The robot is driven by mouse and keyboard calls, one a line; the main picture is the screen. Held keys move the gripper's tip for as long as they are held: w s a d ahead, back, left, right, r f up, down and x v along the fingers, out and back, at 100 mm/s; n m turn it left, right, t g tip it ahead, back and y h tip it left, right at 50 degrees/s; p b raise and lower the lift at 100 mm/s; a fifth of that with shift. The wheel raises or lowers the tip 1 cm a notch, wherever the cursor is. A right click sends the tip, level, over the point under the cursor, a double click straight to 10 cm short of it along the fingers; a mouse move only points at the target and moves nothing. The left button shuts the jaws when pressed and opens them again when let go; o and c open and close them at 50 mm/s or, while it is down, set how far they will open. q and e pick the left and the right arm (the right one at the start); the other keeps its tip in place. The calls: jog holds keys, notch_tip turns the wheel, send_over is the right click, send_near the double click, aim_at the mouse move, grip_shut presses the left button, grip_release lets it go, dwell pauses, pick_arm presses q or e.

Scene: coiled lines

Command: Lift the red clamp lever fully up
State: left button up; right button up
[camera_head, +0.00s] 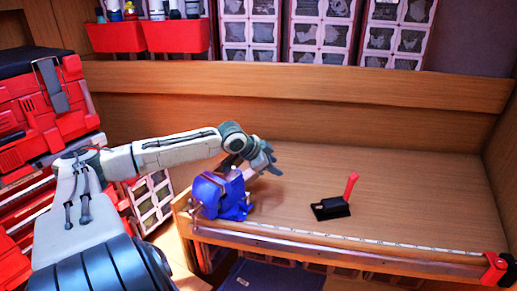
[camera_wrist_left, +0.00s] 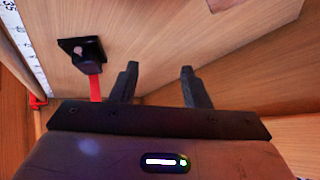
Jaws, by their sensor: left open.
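The clamp has a black base (camera_head: 328,209) on the wooden bench, right of the middle in the head view. Its red lever (camera_head: 351,184) rises from the base's right end and leans slightly right. In the left wrist view the black base (camera_wrist_left: 82,50) is at the upper left, with the red lever (camera_wrist_left: 95,88) pointing down the picture, its lower end cut off by my gripper body. My left gripper (camera_head: 268,163) is above the bench, left of the clamp and apart from it. Its two fingers (camera_wrist_left: 160,72) are apart with nothing between them. My right gripper is not in view.
A blue vise (camera_head: 222,196) stands at the bench's front left, just below my left gripper. A measuring strip (camera_head: 340,240) runs along the front edge to a red and black piece (camera_head: 495,268). Red bins (camera_head: 178,37) sit above the back. The bench around the clamp is clear.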

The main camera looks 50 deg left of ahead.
pick_arm(q)
jog(key=shift+y, duration=0.6)
jog(key=a, duration=0.1)
jog(key=a+b, duration=0.1)
jog(key=a, duration=0.3)
jog(key=shift+w+a+f+b, duration=0.1)
jog(key=shift+f+b, duration=0.2)
jog(key=shift+f, duration=0.1)
